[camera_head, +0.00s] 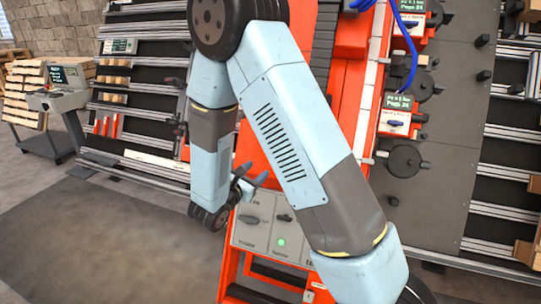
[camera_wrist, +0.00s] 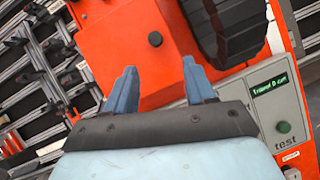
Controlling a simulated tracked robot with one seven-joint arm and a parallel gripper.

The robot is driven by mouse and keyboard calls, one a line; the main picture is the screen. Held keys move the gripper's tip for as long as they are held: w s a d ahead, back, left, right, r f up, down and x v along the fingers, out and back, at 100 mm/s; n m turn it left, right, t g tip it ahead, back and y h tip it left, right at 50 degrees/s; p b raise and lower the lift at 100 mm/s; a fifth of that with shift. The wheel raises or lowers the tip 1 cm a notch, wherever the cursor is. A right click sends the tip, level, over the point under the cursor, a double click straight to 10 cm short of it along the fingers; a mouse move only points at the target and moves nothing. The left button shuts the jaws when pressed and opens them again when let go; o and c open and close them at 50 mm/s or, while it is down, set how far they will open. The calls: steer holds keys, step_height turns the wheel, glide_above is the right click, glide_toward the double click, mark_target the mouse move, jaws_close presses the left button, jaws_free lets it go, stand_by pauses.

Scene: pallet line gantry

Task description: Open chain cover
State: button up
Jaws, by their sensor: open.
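The orange machine (camera_head: 345,75) stands tilted in the middle of the head view, partly hidden behind my arm. In the wrist view, an orange panel (camera_wrist: 115,35) with a small round black knob (camera_wrist: 155,39) faces me; it may be the chain cover, but I cannot tell for sure. A black ribbed part (camera_wrist: 228,25), perhaps the chain, runs right of the panel. My gripper (camera_wrist: 160,75) is open and empty, its two blue fingers apart below the knob and not visibly touching it. My gripper also shows in the head view (camera_head: 250,180), beside the orange machine.
A grey control panel with a green button (camera_head: 281,242) sits low on the machine; its small green-lit display (camera_wrist: 270,88) shows in the wrist view. Blue cables (camera_head: 410,45) hang at the upper right. Racks (camera_head: 130,100) stand behind. The floor (camera_head: 100,230) at left is clear.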

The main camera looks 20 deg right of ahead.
glide_above(272, 172)
steer(key=shift+f+n+y, duration=0.25)
steer(key=shift+n+y, duration=0.05)
stand_by(0.4)
steer(key=shift+c, duration=0.3)
jaws_close()
stand_by(0.3)
